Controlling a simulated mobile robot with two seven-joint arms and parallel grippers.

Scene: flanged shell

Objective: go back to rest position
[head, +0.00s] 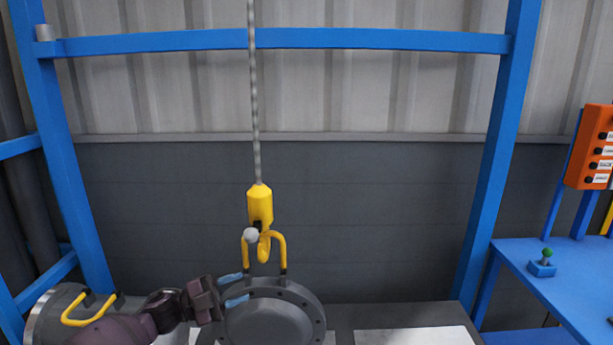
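My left gripper (236,289) comes in from the lower left, with its two blue fingertips spread apart and nothing between them. It is beside the upper left edge of a grey flanged shell (270,320); I cannot tell whether it touches. The shell has a yellow lifting handle (282,246) on top. A yellow crane hook (260,207) hangs from a chain and meets the handle; it appears to pass through it. A pale ball (251,235) shows beside the hook. My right gripper is not in view.
Another grey flanged part (45,318) with a yellow handle (88,309) is at lower left, partly behind my arm. A blue frame (495,150) surrounds the area. A blue table (560,290) with a green-topped joystick (543,262) and an orange control box (590,148) stand at right.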

